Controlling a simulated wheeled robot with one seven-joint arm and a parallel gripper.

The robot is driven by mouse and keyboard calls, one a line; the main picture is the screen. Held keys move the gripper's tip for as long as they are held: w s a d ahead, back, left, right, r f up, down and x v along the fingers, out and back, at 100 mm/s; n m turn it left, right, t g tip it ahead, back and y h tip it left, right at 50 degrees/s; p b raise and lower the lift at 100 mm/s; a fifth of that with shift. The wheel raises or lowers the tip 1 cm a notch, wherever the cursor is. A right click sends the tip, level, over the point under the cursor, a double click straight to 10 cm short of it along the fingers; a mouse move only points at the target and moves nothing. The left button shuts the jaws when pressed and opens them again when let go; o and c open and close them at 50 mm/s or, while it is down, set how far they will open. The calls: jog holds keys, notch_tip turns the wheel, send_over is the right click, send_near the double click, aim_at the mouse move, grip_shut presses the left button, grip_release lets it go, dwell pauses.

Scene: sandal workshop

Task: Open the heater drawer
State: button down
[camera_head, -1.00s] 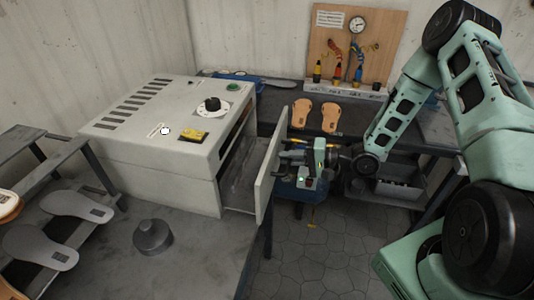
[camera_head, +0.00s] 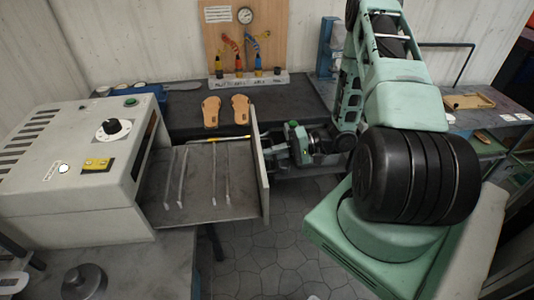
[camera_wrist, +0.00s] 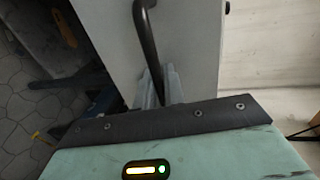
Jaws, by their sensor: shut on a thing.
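The heater (camera_head: 75,165) is a white box on the left bench in the head view. Its drawer (camera_head: 205,185) is pulled well out to the right, and its grey floor with several thin metal rods shows. The drawer's front panel (camera_head: 259,165) stands upright at the drawer's right end. My gripper (camera_head: 272,151) is at the outer face of that panel, with its fingers partly hidden. In the wrist view, my gripper's fingers (camera_wrist: 158,88) are shut on the dark curved handle (camera_wrist: 147,35) of the white panel.
Two tan sandal soles (camera_head: 226,111) lie on the dark back bench (camera_head: 180,118), before a wooden board (camera_head: 247,40) with a gauge and coloured tools. A dark round weight (camera_head: 84,282) stands on the near left bench. Tiled floor lies below the drawer.

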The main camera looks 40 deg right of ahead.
jog(key=c, duration=1.6)
grip_release()
jog(key=b+v, duration=0.5)
jog(key=v, duration=1.2)
jog(key=shift+s+d, duration=0.1)
jog(key=shift+d, duration=0.1)
